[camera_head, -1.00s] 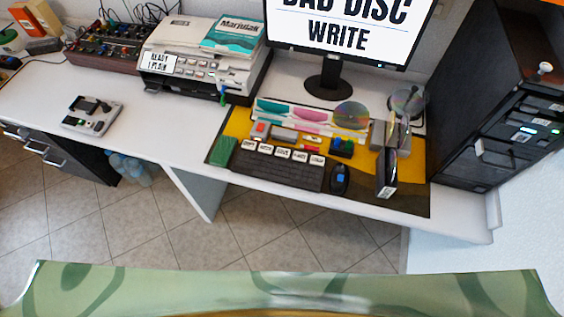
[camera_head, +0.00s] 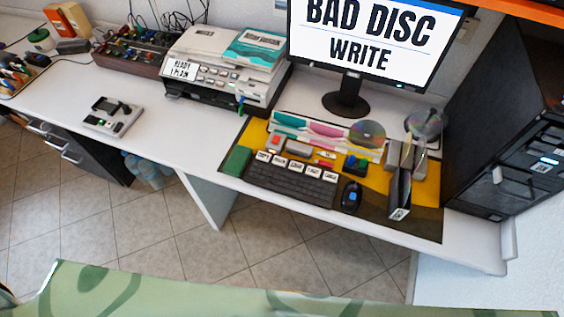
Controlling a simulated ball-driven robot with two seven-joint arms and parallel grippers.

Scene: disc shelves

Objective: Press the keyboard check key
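The black keyboard (camera_head: 290,187) lies on a dark and yellow mat (camera_head: 428,190) on the white desk. Several white labelled keys (camera_head: 296,166) run along its far edge. Their labels are too small to read, so I cannot tell which one is the check key. The monitor (camera_head: 375,38) behind it reads "BAD DISC WRITE". Neither of my grippers is in view, and nothing touches the keyboard.
A black mouse (camera_head: 351,196) and a dark upright case (camera_head: 400,196) stand right of the keyboard, a green block (camera_head: 236,161) left. Discs and coloured items lie behind. A printer (camera_head: 225,68) and a grey device (camera_head: 112,117) sit left; a black cabinet (camera_head: 510,130) stands right.

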